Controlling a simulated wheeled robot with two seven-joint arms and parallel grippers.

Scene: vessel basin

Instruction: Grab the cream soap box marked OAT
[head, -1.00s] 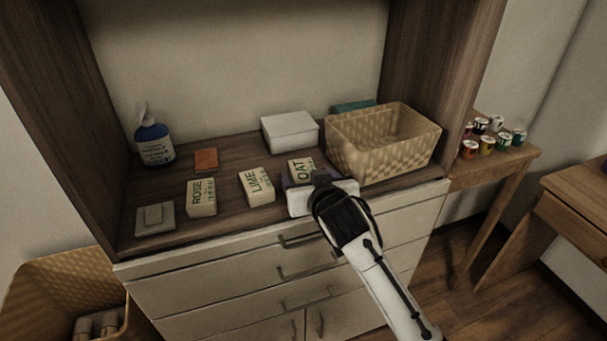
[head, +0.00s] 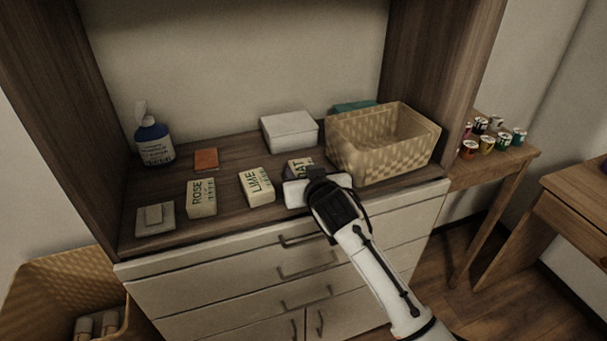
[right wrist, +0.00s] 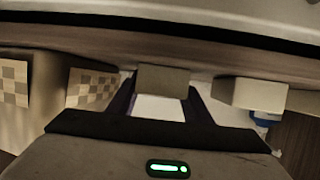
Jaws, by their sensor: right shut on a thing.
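The cream soap box marked OAT (head: 304,162) stands on the wooden counter, right of the LIME box, with part of its lettering hidden by my gripper. My right gripper (head: 303,176) reaches it from the front and is shut on it. In the right wrist view the box (right wrist: 162,80) sits between the two dark fingers (right wrist: 160,100). I cannot tell whether it has left the counter. My left gripper is not in view.
The LIME box (head: 257,187) and ROSE box (head: 201,198) stand to the left. A wicker basket (head: 385,152) is close on the right. A white box (head: 290,131) is behind. A blue bottle (head: 154,143) and an orange block (head: 206,159) are farther left.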

